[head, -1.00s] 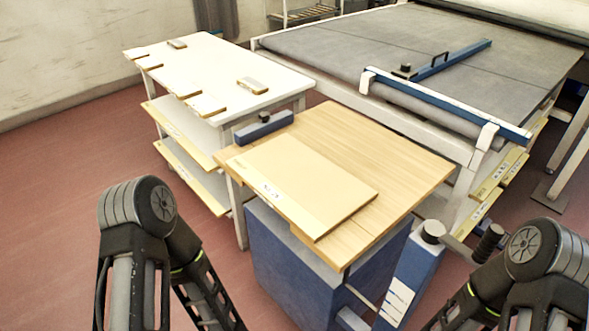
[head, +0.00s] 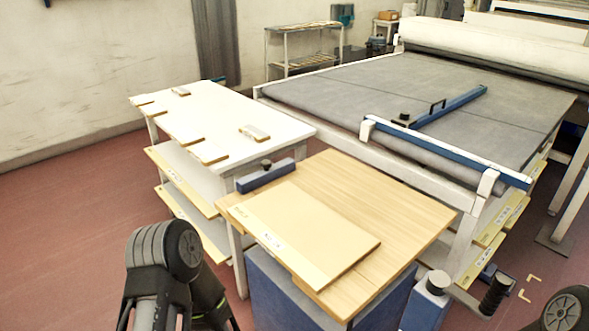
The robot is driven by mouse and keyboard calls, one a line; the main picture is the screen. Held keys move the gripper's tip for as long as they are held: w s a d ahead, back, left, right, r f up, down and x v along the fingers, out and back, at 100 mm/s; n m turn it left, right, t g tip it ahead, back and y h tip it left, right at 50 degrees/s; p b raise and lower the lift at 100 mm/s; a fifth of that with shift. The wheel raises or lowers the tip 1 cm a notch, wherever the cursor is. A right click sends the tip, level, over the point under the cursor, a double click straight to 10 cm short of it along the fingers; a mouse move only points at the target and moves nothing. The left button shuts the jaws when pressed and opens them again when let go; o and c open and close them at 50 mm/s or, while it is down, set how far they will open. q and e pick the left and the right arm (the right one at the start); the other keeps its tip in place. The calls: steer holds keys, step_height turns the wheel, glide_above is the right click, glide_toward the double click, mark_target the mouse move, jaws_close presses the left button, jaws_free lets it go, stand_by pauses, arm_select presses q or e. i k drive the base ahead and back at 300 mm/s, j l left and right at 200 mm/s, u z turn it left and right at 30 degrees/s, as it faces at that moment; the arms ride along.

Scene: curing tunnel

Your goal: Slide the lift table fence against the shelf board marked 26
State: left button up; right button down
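The lift table (head: 415,215) has a wooden top on a blue base. A pale shelf board (head: 310,225) lies flat on it. A label is on the board's near left strip, too small to read as 26. The lift table fence (head: 265,176), a blue bar with a black knob, stands at the top's back left edge. A narrow strip of bare wood seems to lie between the fence and the board. Only upper links of my arms show, at the lower left and lower right corner. Both grippers are out of view.
A white shelved table (head: 215,118) with small labelled blocks stands to the left. A large grey-topped table (head: 350,88) with a blue rail (head: 440,150) and a blue sliding bar (head: 455,103) is behind. A knobbed blue post (head: 428,300) stands right of the lift table.

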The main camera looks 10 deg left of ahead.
mark_target(270, 172)
steer(key=j+z, duration=0.55)
steer(key=z, duration=0.3)
steer(key=j+z, duration=0.4)
steer(key=k+j+z, duration=0.1)
steer(key=j, duration=0.3)
steer(key=k+j+z, duration=0.1)
steer(key=j, duration=0.3)
steer(key=k+j, duration=0.25)
steer(key=j, duration=0.15)
steer(key=k+j+z, duration=0.15)
steer(key=j, duration=0.2)
steer(key=k+j+z, duration=0.1)
steer(key=j, duration=0.3)
steer(key=k+j+z, duration=0.1)
steer(key=k+j, duration=0.15)
steer(key=j, duration=0.1)
